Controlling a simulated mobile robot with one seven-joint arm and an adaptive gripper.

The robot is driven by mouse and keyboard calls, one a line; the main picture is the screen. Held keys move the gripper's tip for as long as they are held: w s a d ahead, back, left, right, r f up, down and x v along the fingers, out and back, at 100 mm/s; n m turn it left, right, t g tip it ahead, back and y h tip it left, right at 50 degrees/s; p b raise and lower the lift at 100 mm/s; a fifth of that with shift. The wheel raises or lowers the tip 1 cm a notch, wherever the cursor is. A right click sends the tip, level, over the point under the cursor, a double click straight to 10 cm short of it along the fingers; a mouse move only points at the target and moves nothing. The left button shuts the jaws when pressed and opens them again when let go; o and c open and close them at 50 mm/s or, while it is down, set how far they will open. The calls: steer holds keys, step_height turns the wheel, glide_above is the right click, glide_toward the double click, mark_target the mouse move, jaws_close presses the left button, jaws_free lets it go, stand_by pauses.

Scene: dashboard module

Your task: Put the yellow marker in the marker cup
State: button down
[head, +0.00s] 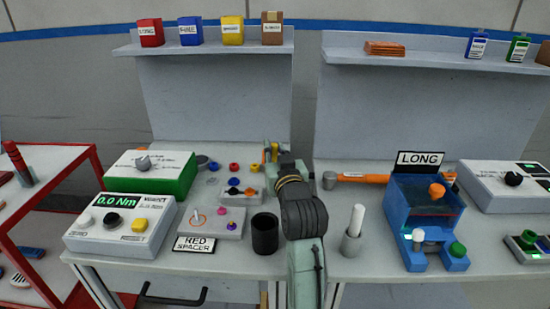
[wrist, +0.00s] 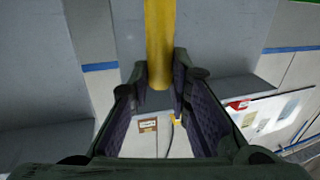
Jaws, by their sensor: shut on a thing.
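In the wrist view the yellow marker (wrist: 160,38) stands between the two fingertips of my gripper (wrist: 162,82), which are shut on its lower end. In the head view my arm hides most of the gripper. A small yellow piece (head: 275,152) shows just left of my wrist; I cannot tell for sure that it is the marker. A black, open cup (head: 265,235), which looks like the marker cup, stands upright on the bench, left of my forearm. I cannot see inside it. The held marker is apart from this cup.
A grey holder with a white rod (head: 353,232) stands right of my arm. A blue fixture (head: 425,220) is further right. A grey block with pegs (head: 215,222) and a torque meter (head: 120,225) lie left of the cup. Shelves (head: 215,48) hang behind the bench.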

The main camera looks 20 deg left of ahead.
step_height(320, 180, down, 2)
steer(key=shift+f, duration=0.1)
steer(key=c, duration=1.5)
jaws_free()
